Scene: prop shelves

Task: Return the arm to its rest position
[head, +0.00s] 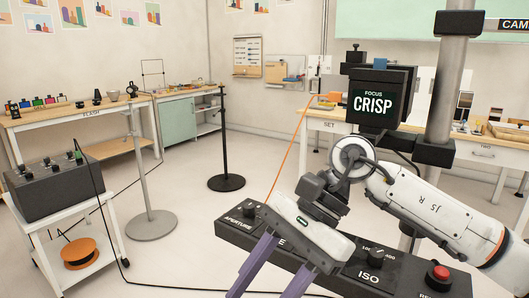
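My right arm (425,205), white with dark joints, reaches in from the right edge. Its gripper (262,288) hangs in front of the black control panel (350,262) and hides part of it. The two purple fingers are spread apart, with a gap between them, and point down and left. The fingertips run out of the bottom of the picture, so I cannot see whether they touch anything. I see nothing held in the visible part of the gap. My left gripper is not in view.
The panel carries an ISO dial (376,253) and a red button (439,273). A black screen reading "FOCUS CRISP" (374,103) hangs on a grey post (447,90) behind the arm. A white cart (107,233) with a dark box stands left. Open floor lies between.

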